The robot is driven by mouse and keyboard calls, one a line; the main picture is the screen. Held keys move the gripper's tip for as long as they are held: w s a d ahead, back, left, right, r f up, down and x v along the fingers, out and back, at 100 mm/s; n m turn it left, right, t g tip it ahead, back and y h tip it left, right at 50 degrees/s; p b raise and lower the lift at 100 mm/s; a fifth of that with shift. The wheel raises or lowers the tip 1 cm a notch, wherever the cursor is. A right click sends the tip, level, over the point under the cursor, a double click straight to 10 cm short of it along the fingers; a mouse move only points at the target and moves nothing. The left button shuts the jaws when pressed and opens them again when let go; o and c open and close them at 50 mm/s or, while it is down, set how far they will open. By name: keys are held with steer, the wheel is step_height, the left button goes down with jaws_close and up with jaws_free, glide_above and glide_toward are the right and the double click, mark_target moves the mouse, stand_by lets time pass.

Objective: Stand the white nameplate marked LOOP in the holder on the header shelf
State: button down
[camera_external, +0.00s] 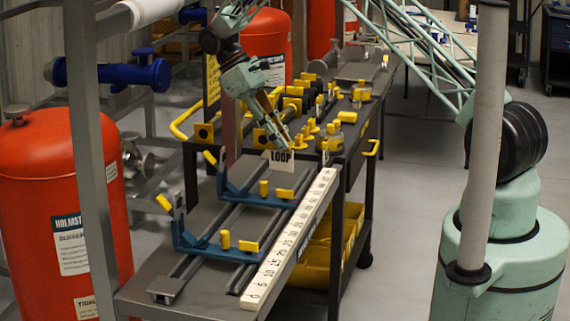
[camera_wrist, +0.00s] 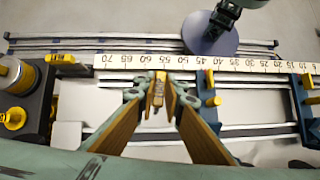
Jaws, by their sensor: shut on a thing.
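The white nameplate marked LOOP (camera_external: 281,159) hangs upright below my gripper (camera_external: 286,147) in the external view, its lettering facing the camera. My gripper is shut on it, above the far end of the near bench. In the wrist view my gripper (camera_wrist: 158,97) has its long fingers converging beside the white ruler; the plate is hard to make out there. I cannot pick out the holder or tell its shelf for sure in either view.
A long white ruler (camera_external: 290,236) runs along the bench edge. Blue brackets with yellow knobs (camera_external: 225,240) stand beside it. Yellow-capped fittings (camera_external: 310,130) crowd the bench behind the plate. A grey post (camera_external: 482,140) stands at right; a red tank (camera_external: 60,200) stands at left.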

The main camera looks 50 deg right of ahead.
steer(key=s+a+f+m+y+b, duration=0.1)
steer(key=a+m+y, duration=0.1)
steer(key=a+m, duration=0.2)
steer(key=a, duration=0.3)
steer(key=shift+a+b, duration=0.15)
steer(key=shift+b, duration=0.25)
steer(key=shift+s, duration=0.1)
